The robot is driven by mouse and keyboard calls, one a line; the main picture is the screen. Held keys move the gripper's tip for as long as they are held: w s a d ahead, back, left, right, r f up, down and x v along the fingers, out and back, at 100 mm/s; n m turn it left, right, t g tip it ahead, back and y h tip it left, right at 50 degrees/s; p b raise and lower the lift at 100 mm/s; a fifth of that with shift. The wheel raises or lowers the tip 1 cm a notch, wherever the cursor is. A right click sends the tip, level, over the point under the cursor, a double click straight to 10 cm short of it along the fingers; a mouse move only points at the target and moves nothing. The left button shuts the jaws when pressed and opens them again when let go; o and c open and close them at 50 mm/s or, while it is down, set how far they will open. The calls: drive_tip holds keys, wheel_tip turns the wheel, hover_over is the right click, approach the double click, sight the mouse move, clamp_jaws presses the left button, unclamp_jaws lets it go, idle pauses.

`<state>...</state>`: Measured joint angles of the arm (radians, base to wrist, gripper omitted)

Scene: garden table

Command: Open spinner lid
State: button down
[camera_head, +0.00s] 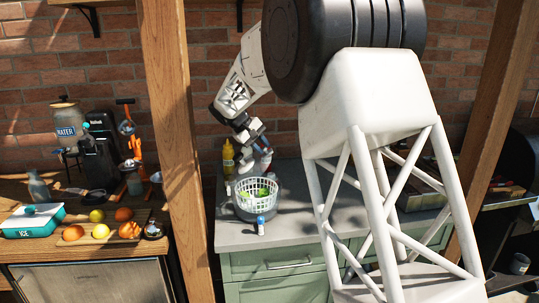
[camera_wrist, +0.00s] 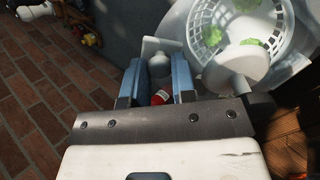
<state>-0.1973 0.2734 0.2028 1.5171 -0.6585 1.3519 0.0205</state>
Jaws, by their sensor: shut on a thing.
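The salad spinner (camera_head: 257,214) stands on the grey counter, its white slotted basket (camera_head: 252,204) holding green leaves (camera_head: 256,189). The basket also shows at the upper right of the wrist view (camera_wrist: 201,42). My gripper (camera_head: 257,160) is above the spinner's back edge. In the wrist view its blue fingers (camera_wrist: 158,80) stand either side of a pale knob (camera_wrist: 159,65) and are shut on it. A pale rounded piece (camera_wrist: 228,70) lies beside the right finger. The knob and this piece look like parts of the spinner lid, but its outline is unclear.
A wooden post (camera_head: 178,120) rises at the left. Fruit and a teal ice box (camera_head: 33,222) lie on the left table. Counter right of the spinner is clear.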

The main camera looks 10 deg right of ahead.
sight(255, 160)
drive_tip(key=shift+a+r+h, duration=0.8)
drive_tip(key=shift+a+r, duration=0.05)
drive_tip(key=shift+a, duration=0.25)
drive_tip(key=c, duration=0.9)
unclamp_jaws()
drive_tip(key=shift+c, duration=0.2)
drive_tip(key=shift+r, duration=0.1)
drive_tip(key=shift+r, duration=1.45)
drive_tip(key=s+d+r, duration=0.1)
drive_tip(key=s, duration=1.5)
drive_tip(key=shift+d+r, duration=0.25)
drive_tip(key=shift+r, duration=0.15)
